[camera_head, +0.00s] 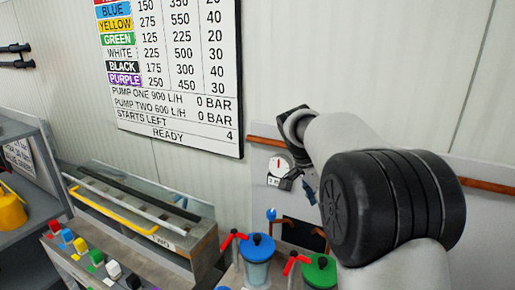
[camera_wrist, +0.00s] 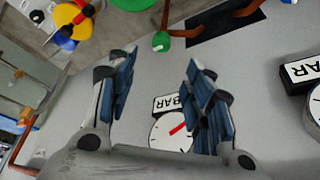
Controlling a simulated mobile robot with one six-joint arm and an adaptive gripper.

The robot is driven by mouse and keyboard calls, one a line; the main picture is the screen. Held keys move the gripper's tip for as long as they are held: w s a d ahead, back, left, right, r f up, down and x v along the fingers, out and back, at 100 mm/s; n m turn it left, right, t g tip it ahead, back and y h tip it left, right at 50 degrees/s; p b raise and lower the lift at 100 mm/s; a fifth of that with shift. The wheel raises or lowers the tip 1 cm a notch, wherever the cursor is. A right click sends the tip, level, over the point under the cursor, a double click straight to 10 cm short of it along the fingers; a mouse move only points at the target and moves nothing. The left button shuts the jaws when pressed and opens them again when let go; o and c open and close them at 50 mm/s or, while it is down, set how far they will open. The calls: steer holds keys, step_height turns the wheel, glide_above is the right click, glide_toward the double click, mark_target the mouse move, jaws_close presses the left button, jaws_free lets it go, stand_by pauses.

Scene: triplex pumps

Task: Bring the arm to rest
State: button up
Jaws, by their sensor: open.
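My gripper shows large in the wrist view (camera_wrist: 160,95), with its two blue-padded fingers apart and nothing between them. In the head view my arm comes in from the right, and my gripper (camera_head: 308,185) is partly hidden behind it. The gripper is in front of the grey wall panel, near a round gauge (camera_head: 280,165) with a red needle. In the wrist view that gauge (camera_wrist: 172,132) lies behind the fingers, under a "BAR" label. I cannot tell the gap between fingers and panel.
A blue-lidded canister (camera_head: 258,248) and a green-lidded one (camera_head: 320,271) with red handles stand below the gripper. A copper pipe (camera_head: 485,185) runs along the wall. A bench with coloured knobs (camera_head: 95,257) and a yellow-handled rack (camera_head: 115,215) is at left. A chart (camera_head: 175,75) hangs above.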

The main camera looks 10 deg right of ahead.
steer(key=s+a+r+n+t+y, duration=0.1)
steer(key=s+a+r+n, duration=0.25)
steer(key=s, duration=0.45)
steer(key=s+a+r+n+t+y, duration=0.1)
steer(key=s+a+r+n, duration=0.2)
steer(key=s, duration=0.5)
steer(key=s+a+f+n+t+y, duration=0.1)
steer(key=s+a+f+n, duration=0.1)
steer(key=s, duration=0.6)
steer(key=s+a+f+n+y, duration=0.1)
steer(key=s+a+f+n, duration=0.1)
steer(key=s+f+n, duration=0.3)
steer(key=s+n, duration=0.2)
steer(key=s, duration=0.2)
steer(key=shift+s+a+t, duration=0.15)
steer(key=shift+a+t, duration=0.15)
steer(key=shift+t, duration=0.1)
steer(key=shift+r, duration=0.1)
steer(key=shift+c, duration=0.3)
